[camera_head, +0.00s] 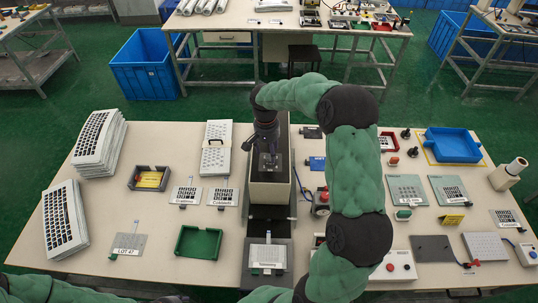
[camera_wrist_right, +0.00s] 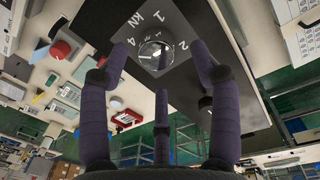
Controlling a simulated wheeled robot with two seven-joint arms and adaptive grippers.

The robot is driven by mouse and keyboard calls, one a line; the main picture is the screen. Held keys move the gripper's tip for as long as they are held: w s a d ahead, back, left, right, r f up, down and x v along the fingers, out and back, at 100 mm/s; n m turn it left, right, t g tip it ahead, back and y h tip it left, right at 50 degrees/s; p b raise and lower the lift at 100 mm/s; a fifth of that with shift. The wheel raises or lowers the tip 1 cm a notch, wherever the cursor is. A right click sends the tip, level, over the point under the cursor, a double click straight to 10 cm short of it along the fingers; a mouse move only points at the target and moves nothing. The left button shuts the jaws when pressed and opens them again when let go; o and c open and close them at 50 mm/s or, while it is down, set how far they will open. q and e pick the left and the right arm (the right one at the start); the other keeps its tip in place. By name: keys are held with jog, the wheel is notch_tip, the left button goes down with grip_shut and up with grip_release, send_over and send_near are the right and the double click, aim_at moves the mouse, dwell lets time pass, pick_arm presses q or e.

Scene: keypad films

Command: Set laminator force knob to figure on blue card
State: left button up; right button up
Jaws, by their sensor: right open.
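The laminator (camera_head: 270,188) is a tall beige and black machine at the middle of the table. Its force knob (camera_wrist_right: 155,52) is a round, clear-looking dial in the right wrist view, on a grey plate with 1, 2, 4 and kN printed around it. A pale mark crosses the knob; I cannot tell exactly which figure it points to. My right gripper (camera_head: 268,160) is over the laminator top. In the wrist view its open fingers (camera_wrist_right: 158,75) are spread around the knob, not visibly gripping it.
A blue tray (camera_head: 453,146), a green tray (camera_head: 198,243) and a grey tray (camera_head: 149,178) stand on the table. A white button box (camera_head: 395,266) is at front right. My right arm crosses the area right of the laminator.

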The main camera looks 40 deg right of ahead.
jog(key=shift+s+f, duration=0.2)
jog(key=shift+f, duration=0.45)
jog(key=shift+s+f, duration=0.15)
jog(key=shift+f, duration=0.45)
jog(key=shift+w+d+f, duration=0.1)
jog(key=shift+w+f, duration=0.05)
jog(key=shift+f, duration=0.1)
jog(key=c, duration=1.1)
